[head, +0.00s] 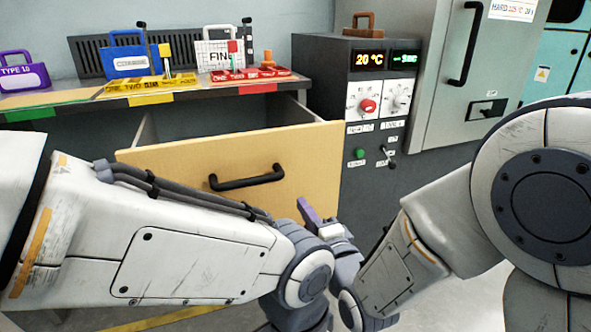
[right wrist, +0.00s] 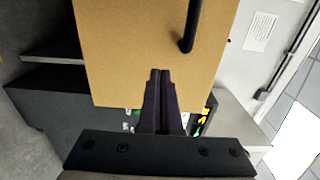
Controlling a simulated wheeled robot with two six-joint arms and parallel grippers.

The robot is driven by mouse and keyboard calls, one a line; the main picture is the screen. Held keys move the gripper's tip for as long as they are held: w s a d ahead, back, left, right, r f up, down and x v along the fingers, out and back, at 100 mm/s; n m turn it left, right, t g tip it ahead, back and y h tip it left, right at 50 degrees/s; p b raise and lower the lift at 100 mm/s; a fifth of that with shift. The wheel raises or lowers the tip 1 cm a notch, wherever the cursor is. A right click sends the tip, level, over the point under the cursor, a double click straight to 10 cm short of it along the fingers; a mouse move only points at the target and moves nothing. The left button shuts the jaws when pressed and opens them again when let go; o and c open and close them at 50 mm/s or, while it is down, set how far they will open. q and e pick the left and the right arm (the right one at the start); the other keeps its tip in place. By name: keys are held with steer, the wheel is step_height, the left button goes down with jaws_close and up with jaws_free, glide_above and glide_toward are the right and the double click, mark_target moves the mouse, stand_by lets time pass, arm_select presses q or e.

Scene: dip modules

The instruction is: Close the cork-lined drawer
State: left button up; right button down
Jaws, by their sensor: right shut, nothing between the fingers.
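The drawer (head: 230,170) stands pulled out from under the bench. Its tan front panel has a black bar handle (head: 247,180); part of its inside shows above the panel, but no cork lining can be made out. My right gripper (head: 305,208), with purple fingers, is in front of the panel's lower right part, to the right of and below the handle. In the right wrist view its shut, empty fingertips (right wrist: 160,72) overlap the drawer front (right wrist: 130,50), beside the handle (right wrist: 193,25). I cannot tell whether they touch it. My left arm crosses low in front; its gripper is out of sight.
The bench top (head: 70,97) above holds a purple case (head: 22,77), a blue case (head: 127,60), a yellow tray (head: 140,86) and a red tray (head: 250,76). A dark control cabinet (head: 330,95) with dials stands right of the drawer.

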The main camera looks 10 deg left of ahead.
mark_target(290, 186)
steer(key=b+x, duration=0.2)
steer(key=x, duration=0.5)
steer(key=shift+w+a, duration=0.25)
steer(key=shift+w, duration=0.1)
steer(key=shift+w+a, duration=0.3)
steer(key=shift+w, duration=0.15)
steer(key=shift+w, duration=0.15)
